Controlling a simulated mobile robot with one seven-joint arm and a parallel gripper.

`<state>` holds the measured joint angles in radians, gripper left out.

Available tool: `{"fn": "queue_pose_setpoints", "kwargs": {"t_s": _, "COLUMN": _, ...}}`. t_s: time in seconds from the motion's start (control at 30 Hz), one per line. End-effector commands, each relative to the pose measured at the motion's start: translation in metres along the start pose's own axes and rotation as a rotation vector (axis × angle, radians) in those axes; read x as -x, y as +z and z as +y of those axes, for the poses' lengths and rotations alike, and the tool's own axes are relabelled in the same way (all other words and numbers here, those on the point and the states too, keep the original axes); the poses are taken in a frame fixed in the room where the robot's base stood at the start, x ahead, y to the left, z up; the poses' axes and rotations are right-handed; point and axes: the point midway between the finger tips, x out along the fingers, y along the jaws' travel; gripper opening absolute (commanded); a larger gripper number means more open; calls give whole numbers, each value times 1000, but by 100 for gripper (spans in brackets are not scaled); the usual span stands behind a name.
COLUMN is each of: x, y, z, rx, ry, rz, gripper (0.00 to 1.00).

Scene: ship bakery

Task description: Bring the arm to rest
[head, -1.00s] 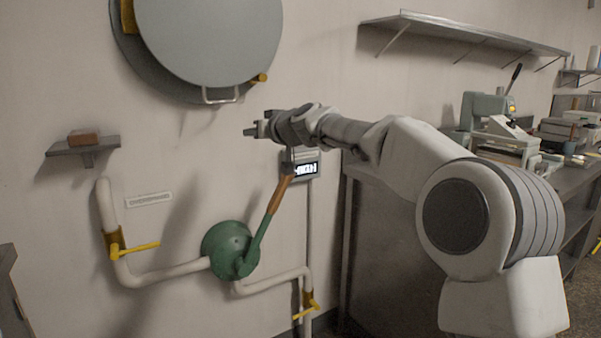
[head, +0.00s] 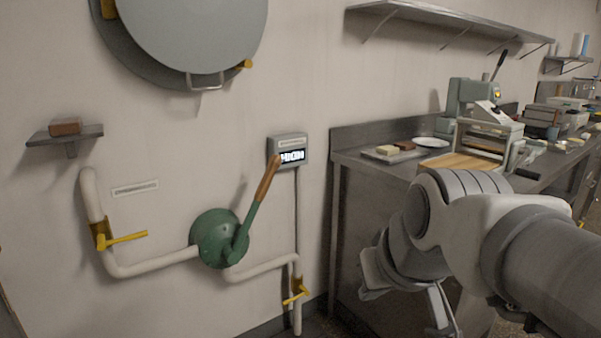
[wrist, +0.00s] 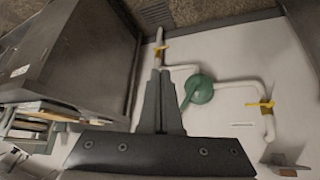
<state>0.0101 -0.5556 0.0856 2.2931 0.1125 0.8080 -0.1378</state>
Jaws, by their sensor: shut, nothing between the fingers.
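My gripper (wrist: 160,75) shows in the wrist view with its two dark fingers side by side and shut, nothing between them. In that view it points toward the wall and floor, with the green pump beyond the fingers and apart from them. In the head view my arm (head: 470,220) is folded at the lower right, in front of the counter. I cannot make out the fingertips clearly in the head view.
A green pump (head: 219,238) with a wooden-handled lever (head: 268,177) sits on wall pipes with yellow valves (head: 126,238). A display box (head: 287,150), a small shelf (head: 88,134) and a round hatch (head: 190,40) are on the wall. A metal counter (head: 350,158) stands behind my arm.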

Motion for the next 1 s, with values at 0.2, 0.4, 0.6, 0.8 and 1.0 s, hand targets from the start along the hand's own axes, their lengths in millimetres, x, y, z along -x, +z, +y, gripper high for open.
{"fn": "queue_pose_setpoints", "kwargs": {"t_s": 0.2, "x": 4, "y": 94, "z": 27, "rx": -131, "ry": 66, "rz": -96, "gripper": 0}}
{"fn": "queue_pose_setpoints", "kwargs": {"t_s": 0.4, "x": 42, "y": 74, "z": 30, "rx": -144, "ry": 73, "rz": -109, "gripper": 0}}
{"fn": "queue_pose_setpoints", "kwargs": {"t_s": 0.6, "x": 83, "y": 46, "z": 30, "rx": -142, "ry": 73, "rz": -107, "gripper": 0}}
{"fn": "queue_pose_setpoints", "kwargs": {"t_s": 0.8, "x": 126, "y": 16, "z": 31, "rx": -142, "ry": 72, "rz": -107, "gripper": 0}}
{"fn": "queue_pose_setpoints", "kwargs": {"t_s": 1.0, "x": 169, "y": -13, "z": 32, "rx": -141, "ry": 72, "rz": -107, "gripper": 0}}
